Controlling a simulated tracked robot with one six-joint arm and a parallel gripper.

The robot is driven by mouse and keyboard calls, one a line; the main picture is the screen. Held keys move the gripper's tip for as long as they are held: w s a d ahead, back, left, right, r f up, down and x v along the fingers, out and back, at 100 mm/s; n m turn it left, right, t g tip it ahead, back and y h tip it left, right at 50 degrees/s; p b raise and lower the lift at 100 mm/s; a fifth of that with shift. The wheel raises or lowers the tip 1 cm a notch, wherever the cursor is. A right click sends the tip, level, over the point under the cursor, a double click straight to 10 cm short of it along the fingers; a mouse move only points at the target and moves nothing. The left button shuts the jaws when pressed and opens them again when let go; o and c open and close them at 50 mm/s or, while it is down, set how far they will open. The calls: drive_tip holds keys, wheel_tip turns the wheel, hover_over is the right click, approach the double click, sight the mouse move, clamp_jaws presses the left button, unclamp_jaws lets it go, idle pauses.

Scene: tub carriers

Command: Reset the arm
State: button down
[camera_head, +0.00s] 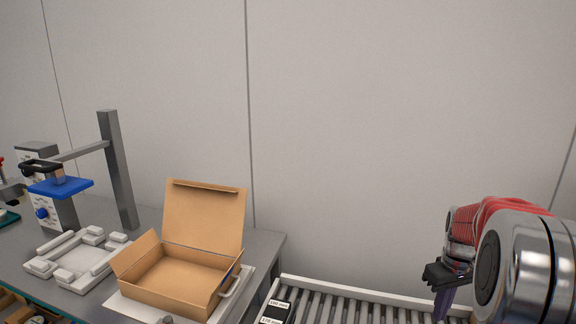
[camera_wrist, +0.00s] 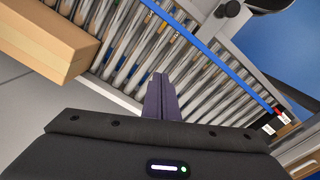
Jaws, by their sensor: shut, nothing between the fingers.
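My gripper shows in the wrist view (camera_wrist: 158,92), its dark purple fingers together and empty. It points toward a roller conveyor (camera_wrist: 200,75) and is seen in front of the rollers; nothing is between the fingers. In the head view, my arm comes in at the right edge, and my gripper (camera_head: 441,300) hangs low there, in front of the conveyor's right end. Its fingertips are partly cut off by the bottom edge of that view.
An open, empty cardboard box (camera_head: 176,277) stands on a grey table (camera_head: 151,218). A white fixture (camera_head: 80,262) and a post with a blue plate (camera_head: 62,187) are to its left. The conveyor (camera_head: 345,300) runs right of the table. A closed cardboard box (camera_wrist: 48,42) shows in the wrist view.

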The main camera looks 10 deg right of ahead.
drive_tip(key=s+a+r+t, duration=0.1)
drive_tip(key=s+a+r, duration=0.2)
drive_tip(key=a, duration=0.7)
drive_tip(key=s+a+r+t, duration=0.2)
drive_tip(key=s+a+r, duration=0.2)
drive_tip(key=s+a, duration=0.4)
drive_tip(key=s+a+r+t, duration=0.2)
drive_tip(key=s+a+r, duration=0.2)
drive_tip(key=a, duration=0.9)
drive_tip(key=shift+s+a+r, duration=0.15)
drive_tip(key=shift+s+r, duration=0.05)
drive_tip(key=shift+s, duration=0.65)
